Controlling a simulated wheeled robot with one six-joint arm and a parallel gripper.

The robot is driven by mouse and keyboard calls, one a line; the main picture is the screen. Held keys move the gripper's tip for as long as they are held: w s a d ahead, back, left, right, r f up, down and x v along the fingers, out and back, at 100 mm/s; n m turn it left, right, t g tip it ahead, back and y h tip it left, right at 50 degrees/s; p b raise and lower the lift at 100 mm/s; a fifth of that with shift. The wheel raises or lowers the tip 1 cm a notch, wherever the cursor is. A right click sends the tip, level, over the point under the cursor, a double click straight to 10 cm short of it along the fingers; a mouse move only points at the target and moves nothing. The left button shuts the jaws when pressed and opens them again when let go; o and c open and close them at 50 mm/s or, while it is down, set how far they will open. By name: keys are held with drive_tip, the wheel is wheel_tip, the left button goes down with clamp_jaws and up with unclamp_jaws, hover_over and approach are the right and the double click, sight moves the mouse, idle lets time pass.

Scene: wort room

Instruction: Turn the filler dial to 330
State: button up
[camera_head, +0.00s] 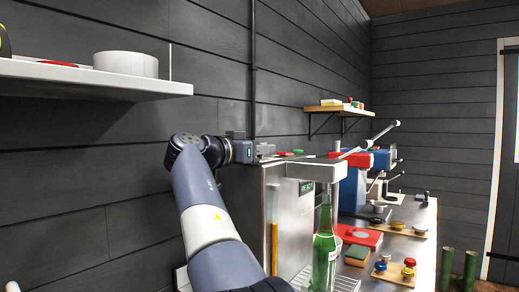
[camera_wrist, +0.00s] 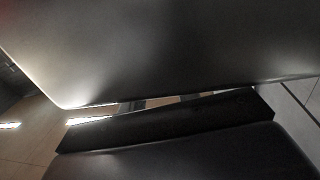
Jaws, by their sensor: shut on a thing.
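The filler is a steel cabinet (camera_head: 297,222) with a small green-lettered display (camera_head: 306,188) on its front. A green bottle (camera_head: 325,248) stands upright under its spout head (camera_head: 318,171). My gripper (camera_head: 266,149) is at the top of the cabinet, toward its back left, shut on a small part there that I take to be the filler dial. The dial's face and marks are hidden, so its setting cannot be read. The wrist view is filled by dark, blurred close surfaces with a black bar (camera_wrist: 165,122) across them.
A shelf (camera_head: 90,80) with a white roll (camera_head: 126,64) juts out at upper left. Beyond the filler, a blue and red machine (camera_head: 352,185) stands on the bench. Wooden trays (camera_head: 393,274) with caps lie at right. Green bottles or tubes (camera_head: 447,262) stand at far right.

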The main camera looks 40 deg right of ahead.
drive_tip(key=o, duration=0.9)
drive_tip(key=shift+o, duration=0.2)
drive_tip(key=s+a, duration=0.2)
drive_tip(key=a, duration=0.8)
drive_tip(key=shift+a, duration=0.3)
drive_tip(key=d, duration=0.3)
drive_tip(key=w+d, duration=0.1)
drive_tip(key=d, duration=0.3)
drive_tip(key=w+d, duration=0.1)
drive_tip(key=d, duration=0.3)
drive_tip(key=shift+a+n+t+b, duration=0.15)
drive_tip(key=shift+n+t+b, duration=0.15)
drive_tip(key=shift+t, duration=0.2)
drive_tip(key=shift+r+g+p, duration=0.1)
drive_tip(key=shift+g+p, duration=0.2)
